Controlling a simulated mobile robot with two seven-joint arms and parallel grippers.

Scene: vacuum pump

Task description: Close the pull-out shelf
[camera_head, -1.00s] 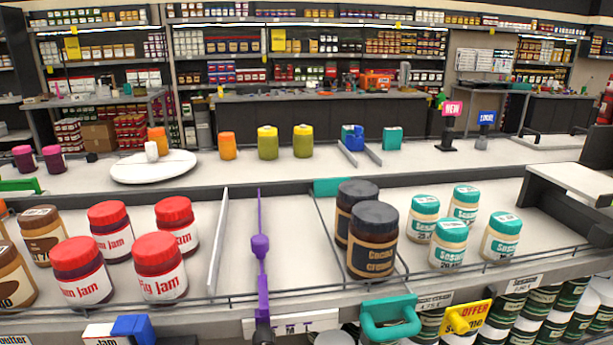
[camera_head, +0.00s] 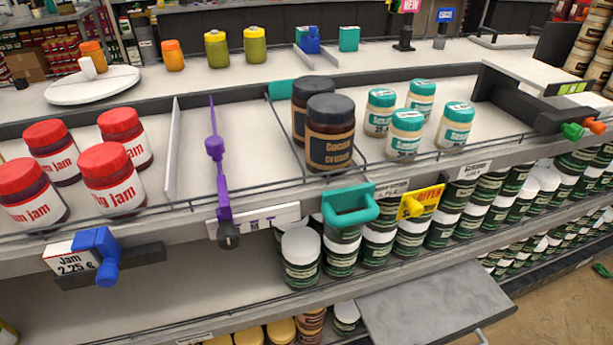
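A grey flat panel (camera_head: 435,305), which looks like the pull-out shelf, sticks out from below the jar shelves at the lower right. A thin metal handle (camera_head: 482,338) shows at its front edge, partly cut off by the picture's bottom. The panel's top is bare where seen. Its far edge meets the lower shelf's front edge. Neither of my grippers is in the head view.
A teal handle (camera_head: 350,204) and a yellow offer tag (camera_head: 421,203) project from the upper shelf's front. Dark-labelled jars (camera_head: 301,256) line the lower shelf. A blue clip (camera_head: 98,252) projects at the left.

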